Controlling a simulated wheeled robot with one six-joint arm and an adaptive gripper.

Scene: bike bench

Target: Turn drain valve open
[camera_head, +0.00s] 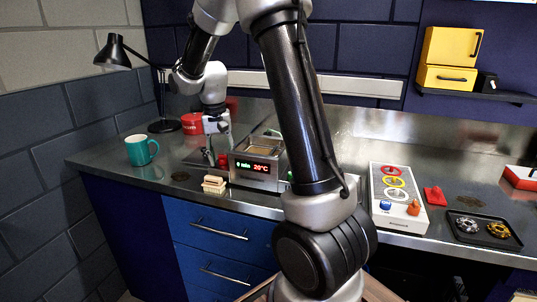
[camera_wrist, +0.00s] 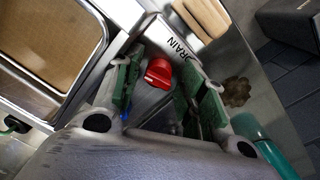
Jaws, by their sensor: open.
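The red drain valve knob (camera_wrist: 158,73) is on the side of a metal tank unit (camera_wrist: 98,92), beside a "DRAIN" label (camera_wrist: 179,46). In the head view the small red knob (camera_head: 222,160) shows at the left side of the tank unit (camera_head: 250,160), whose display reads 0 min and 20°C. My gripper (camera_wrist: 164,80) is open, its green-padded fingers on either side of the knob. Whether either pad touches the knob cannot be told. In the head view my gripper (camera_head: 214,150) is small and low beside the tank's left side.
A teal mug (camera_head: 140,151) and black lamp (camera_head: 117,55) stand left. A red can (camera_head: 191,124) is behind my gripper. A white panel with coloured rings (camera_head: 396,171) and a dark tray (camera_head: 483,230) are at right.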

